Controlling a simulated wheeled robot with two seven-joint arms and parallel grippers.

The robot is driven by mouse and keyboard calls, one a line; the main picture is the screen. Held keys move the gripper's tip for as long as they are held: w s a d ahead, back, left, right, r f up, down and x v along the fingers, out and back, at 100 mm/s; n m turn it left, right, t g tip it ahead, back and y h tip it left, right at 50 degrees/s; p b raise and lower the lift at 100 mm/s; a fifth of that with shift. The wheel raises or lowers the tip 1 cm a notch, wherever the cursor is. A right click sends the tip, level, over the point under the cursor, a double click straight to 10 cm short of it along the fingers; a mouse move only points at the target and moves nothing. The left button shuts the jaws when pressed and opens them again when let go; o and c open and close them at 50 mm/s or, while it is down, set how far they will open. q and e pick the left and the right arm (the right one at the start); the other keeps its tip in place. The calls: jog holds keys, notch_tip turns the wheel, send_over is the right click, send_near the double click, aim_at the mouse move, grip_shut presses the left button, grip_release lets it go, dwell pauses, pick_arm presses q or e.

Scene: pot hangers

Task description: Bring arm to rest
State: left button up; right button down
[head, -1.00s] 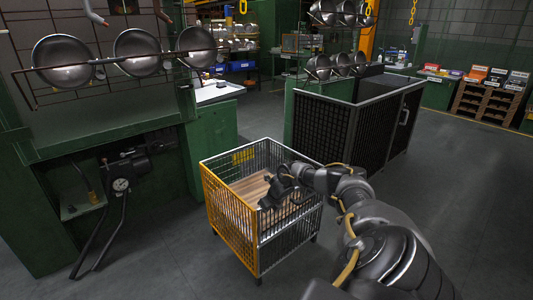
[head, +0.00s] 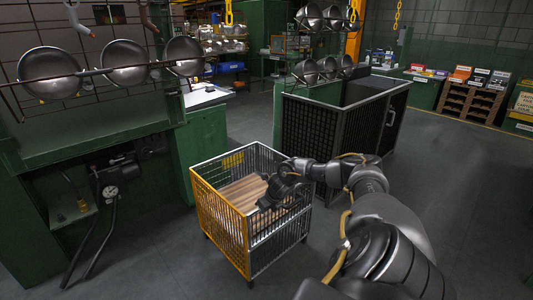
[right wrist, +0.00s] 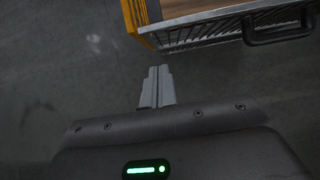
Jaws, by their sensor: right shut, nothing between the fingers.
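My right arm reaches in from the lower right of the head view. Its gripper (head: 268,203) appears in front of the right part of a wire cart (head: 218,222). In the right wrist view the gripper's two grey fingers (right wrist: 155,86) are pressed together with nothing between them. Bare floor shows behind them, and the cart's yellow corner (right wrist: 140,15) and mesh side are just beyond the fingertips. My left gripper is not in view.
Metal pans (head: 124,63) hang on a rail at the left. A green bench (head: 205,145) stands behind the cart. Open floor (head: 450,190) lies to the right.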

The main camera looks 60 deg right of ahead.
jog(key=v, duration=0.3)
jog(key=shift+w+d+r, duration=0.1)
jog(key=shift+w+r, duration=0.05)
jog(key=shift+r, duration=0.05)
